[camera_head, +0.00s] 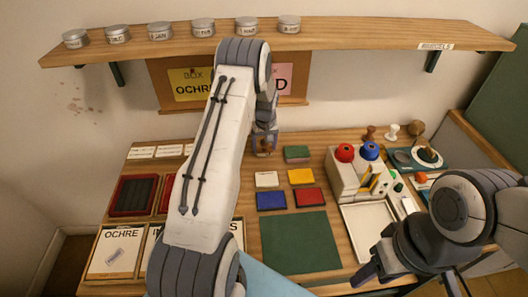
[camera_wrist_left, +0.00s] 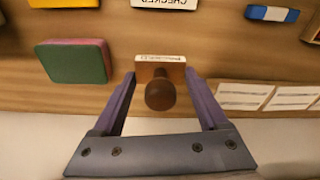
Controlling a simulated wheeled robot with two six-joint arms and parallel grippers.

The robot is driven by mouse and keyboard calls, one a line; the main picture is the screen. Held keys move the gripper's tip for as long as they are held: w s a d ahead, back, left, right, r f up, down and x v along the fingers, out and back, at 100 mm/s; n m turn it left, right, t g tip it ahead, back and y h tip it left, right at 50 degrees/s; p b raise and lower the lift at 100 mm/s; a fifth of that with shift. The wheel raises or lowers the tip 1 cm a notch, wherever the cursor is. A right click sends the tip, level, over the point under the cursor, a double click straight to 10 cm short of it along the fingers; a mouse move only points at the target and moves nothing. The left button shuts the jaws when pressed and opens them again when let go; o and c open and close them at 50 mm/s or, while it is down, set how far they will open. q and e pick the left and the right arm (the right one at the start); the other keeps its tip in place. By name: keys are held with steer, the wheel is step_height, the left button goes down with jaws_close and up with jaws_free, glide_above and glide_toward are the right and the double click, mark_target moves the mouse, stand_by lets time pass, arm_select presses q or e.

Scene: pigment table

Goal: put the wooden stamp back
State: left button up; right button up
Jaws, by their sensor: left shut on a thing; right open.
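The wooden stamp (camera_wrist_left: 160,92) has a dark round knob and a pale block with small lettering. In the left wrist view its block sits between the fingertips of my left gripper (camera_wrist_left: 160,75), which is shut on it. In the head view my left gripper (camera_head: 264,133) is at the back of the table, left of the green pad (camera_head: 297,152), with the stamp (camera_head: 262,149) partly hidden by the fingers. I cannot tell whether the stamp touches the table. My right gripper (camera_head: 408,280) is open and empty at the front right.
Yellow (camera_head: 301,176), blue (camera_head: 271,201) and red (camera_head: 308,197) pads and a white card (camera_head: 266,179) lie before the stamp. A green mat (camera_head: 300,243) is bare. A caddy (camera_head: 345,180) with red and blue tops stands right. A shelf (camera_head: 330,32) with tins hangs above.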

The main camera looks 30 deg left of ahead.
mark_target(264, 154)
arm_select(q)
step_height(264, 154, down, 4)
steer(key=shift+a+r+p, duration=0.1)
steer(key=shift+p, duration=0.6)
steer(key=shift+f, duration=0.2)
steer(key=shift+f+b, duration=0.25)
steer(key=shift+b, duration=0.05)
steer(key=o, duration=0.9)
steer(key=shift+r, duration=0.1)
steer(key=shift+o, duration=0.2)
steer(key=shift+r, duration=0.1)
